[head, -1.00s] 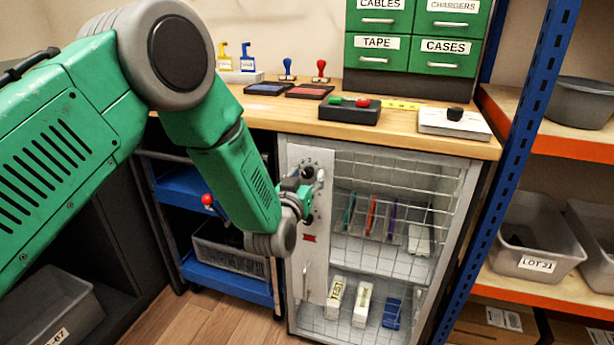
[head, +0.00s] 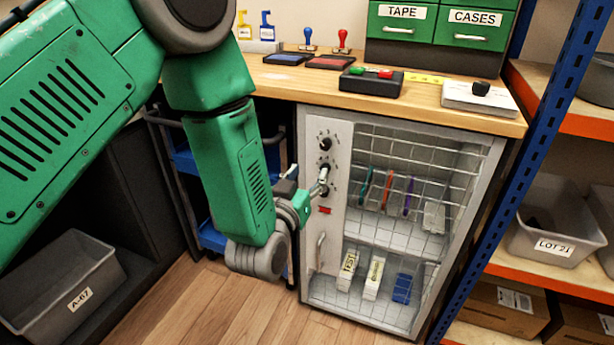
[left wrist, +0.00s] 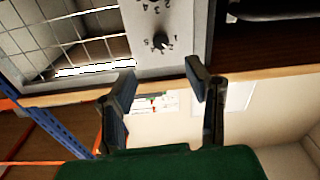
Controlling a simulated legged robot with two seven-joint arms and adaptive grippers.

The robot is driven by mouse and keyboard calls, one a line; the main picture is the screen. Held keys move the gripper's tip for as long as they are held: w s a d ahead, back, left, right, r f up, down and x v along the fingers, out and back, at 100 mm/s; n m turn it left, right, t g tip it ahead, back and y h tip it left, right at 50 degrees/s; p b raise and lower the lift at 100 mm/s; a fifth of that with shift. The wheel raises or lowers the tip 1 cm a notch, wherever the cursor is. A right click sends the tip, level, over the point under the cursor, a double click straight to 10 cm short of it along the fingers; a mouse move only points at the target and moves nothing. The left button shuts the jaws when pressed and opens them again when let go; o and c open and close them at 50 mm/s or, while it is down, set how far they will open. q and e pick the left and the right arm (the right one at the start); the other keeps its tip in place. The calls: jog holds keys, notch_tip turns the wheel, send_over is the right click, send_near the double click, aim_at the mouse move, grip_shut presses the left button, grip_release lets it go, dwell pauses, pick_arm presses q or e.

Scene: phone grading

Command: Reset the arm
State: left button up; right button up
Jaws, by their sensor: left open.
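My left gripper (head: 308,180) is in front of the control panel (head: 328,225) on the left side of the wire-fronted cabinet. It is open and empty in the left wrist view (left wrist: 165,88), with its two fingers apart. A black dial knob (head: 324,144) with numbers around it shows above the gripper in the head view. A dial knob also shows in the left wrist view (left wrist: 160,40), just beyond the gap between the fingers. Whether a finger touches the panel is unclear. My right gripper is in neither view.
The wooden worktop (head: 430,112) above the cabinet carries a black box with red and green buttons (head: 371,82), stamps and a white device (head: 480,98). A blue rack post (head: 515,170) stands at right. A grey bin (head: 65,285) sits at lower left.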

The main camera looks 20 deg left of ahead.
pick_arm(q)
jog(key=shift+s, duration=0.25)
jog(key=s+a+f+m+g+p, duration=0.1)
jog(key=s+a+f+g+p, duration=0.25)
jog(key=s+f+g, duration=0.7)
jog(key=s+a+f+g+p, duration=0.2)
jog(key=s+f, duration=0.3)
jog(key=s, duration=0.7)
jog(key=s+a+f+g+p, duration=0.1)
jog(key=s+a+f+g, duration=0.2)
jog(key=s, duration=1)
jog(key=shift+f+g+p, duration=0.4)
jog(key=shift+f+g, duration=0.55)
jog(key=shift+g, duration=0.1)
